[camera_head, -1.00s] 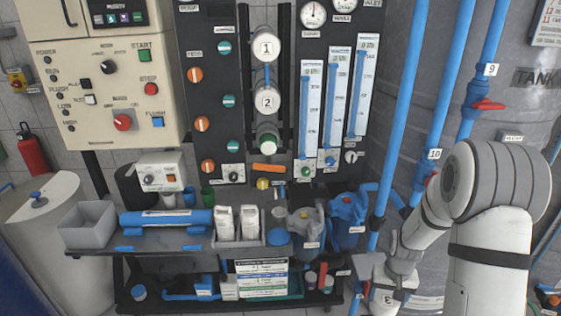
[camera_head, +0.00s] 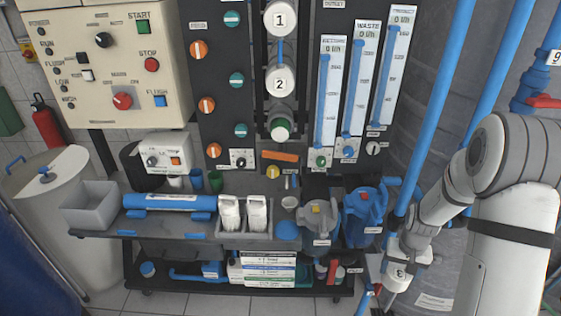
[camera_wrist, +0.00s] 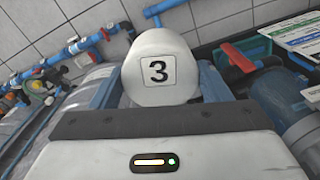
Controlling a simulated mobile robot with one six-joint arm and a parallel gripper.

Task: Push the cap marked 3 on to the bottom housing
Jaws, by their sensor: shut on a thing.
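The white round cap marked 3 (camera_head: 398,278) is held in my gripper (camera_head: 400,262) at the lower right of the head view. In the wrist view the cap (camera_wrist: 160,72) faces the camera with its number upright, between the fingers of my gripper (camera_wrist: 162,88). The bottom housing (camera_head: 281,127) is on the dark rack below the caps marked 1 and 2.
The cap marked 1 (camera_head: 281,19) and the cap marked 2 (camera_head: 280,81) sit above. Flow meters (camera_head: 329,100) stand right of the housings. A grey pump (camera_head: 318,218) and a blue pump (camera_head: 363,208) lie between my gripper and the rack. Blue pipes (camera_head: 438,110) run close by.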

